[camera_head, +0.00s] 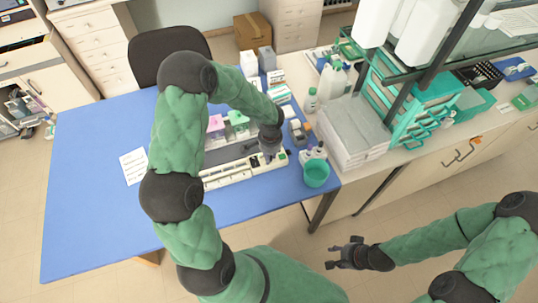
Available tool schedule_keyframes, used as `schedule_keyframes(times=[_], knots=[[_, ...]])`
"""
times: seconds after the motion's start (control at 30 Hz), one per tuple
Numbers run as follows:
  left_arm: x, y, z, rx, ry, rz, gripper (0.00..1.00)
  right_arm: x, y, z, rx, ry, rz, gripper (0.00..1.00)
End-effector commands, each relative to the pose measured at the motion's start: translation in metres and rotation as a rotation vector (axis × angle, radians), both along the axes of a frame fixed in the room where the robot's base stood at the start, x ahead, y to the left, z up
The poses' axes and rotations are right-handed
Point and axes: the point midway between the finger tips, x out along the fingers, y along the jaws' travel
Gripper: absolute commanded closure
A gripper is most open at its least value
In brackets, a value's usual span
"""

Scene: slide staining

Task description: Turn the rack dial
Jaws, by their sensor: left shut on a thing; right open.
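The staining rack (232,176) is a long pale unit lying along the front part of the blue table, with a dark strip behind it. My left arm arches over it from the left. My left gripper (269,155) points down at the rack's right end, closed on a small part there that looks like the rack dial. The dial itself is mostly hidden by the fingers, so its angle cannot be read. My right gripper (346,255) is open and empty, out over the floor in front of the table, well away from the rack.
A teal cup (316,173) stands right of the rack at the table edge. Pink and green boxes (237,119) stand behind the rack. A white sheet (133,166) lies at left. Bottles (326,80) and a stack of paper towels (350,130) crowd the right counter.

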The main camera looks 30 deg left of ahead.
Motion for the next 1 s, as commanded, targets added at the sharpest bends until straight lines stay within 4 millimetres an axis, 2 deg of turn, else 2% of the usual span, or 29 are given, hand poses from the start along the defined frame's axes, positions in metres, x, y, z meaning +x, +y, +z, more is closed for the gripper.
schedule_keyframes(times=[0.27,0.7,1.0], knots=[[0.000,0.000,-0.003,0.001,0.001,0.097,1.00,0.000,0.000,-0.017,0.000,0.000,0.000,0.56],[0.000,0.000,-0.004,0.001,0.002,0.468,1.00,0.000,0.000,-0.062,0.000,0.000,0.000,0.56],[-0.001,-0.001,-0.003,0.001,0.005,0.698,1.00,0.000,0.000,-0.081,0.000,0.000,0.000,0.56]])
